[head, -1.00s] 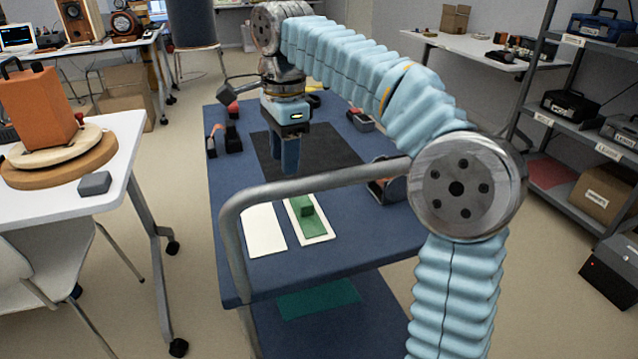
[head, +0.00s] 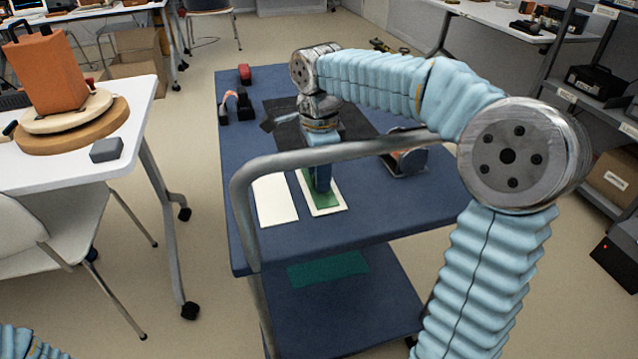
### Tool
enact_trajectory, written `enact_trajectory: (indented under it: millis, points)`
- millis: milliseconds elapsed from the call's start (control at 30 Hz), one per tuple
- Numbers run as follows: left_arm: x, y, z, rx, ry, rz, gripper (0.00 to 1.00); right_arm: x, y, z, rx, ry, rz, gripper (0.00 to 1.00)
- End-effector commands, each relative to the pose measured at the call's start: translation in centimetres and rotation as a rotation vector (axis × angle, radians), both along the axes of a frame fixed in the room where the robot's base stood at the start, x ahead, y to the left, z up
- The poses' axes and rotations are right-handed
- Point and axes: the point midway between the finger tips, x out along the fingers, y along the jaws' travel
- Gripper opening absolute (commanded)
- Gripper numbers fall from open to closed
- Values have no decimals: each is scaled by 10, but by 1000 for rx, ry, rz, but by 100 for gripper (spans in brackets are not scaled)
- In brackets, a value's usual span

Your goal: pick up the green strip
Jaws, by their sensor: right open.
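The green strip (head: 328,201) lies on a white card (head: 338,209) on the blue top of the cart. My right gripper (head: 322,186) points straight down over the strip, with its blue fingers at the strip's middle. It is open, and its fingers hide the small raised green piece on the strip. I cannot tell whether the fingertips touch the strip. My left gripper is out of view; only a bit of my left arm's sleeve shows at the bottom left.
A blank white card (head: 276,200) lies left of the strip. The cart's grey handle rail (head: 340,153) arches in front. A dark mat (head: 358,125) lies behind, and a grey and orange object (head: 408,160) stands right. A teal sheet (head: 330,268) is on the lower shelf.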

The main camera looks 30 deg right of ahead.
Motion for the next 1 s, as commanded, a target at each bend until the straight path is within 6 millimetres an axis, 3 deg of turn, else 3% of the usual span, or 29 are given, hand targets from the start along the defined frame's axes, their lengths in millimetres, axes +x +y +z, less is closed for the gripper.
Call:
enact_trajectory:
  millis: [267, 533, 1000]
  points:
    - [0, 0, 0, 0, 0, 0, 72, 0, 0, -5, 0, -1, 0, 43]
    - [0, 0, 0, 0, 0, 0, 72, 0, 0, -5, 0, 0, 1, 1]
    - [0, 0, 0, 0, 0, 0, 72, 0, 0, -1, 0, 1, 1, 0]
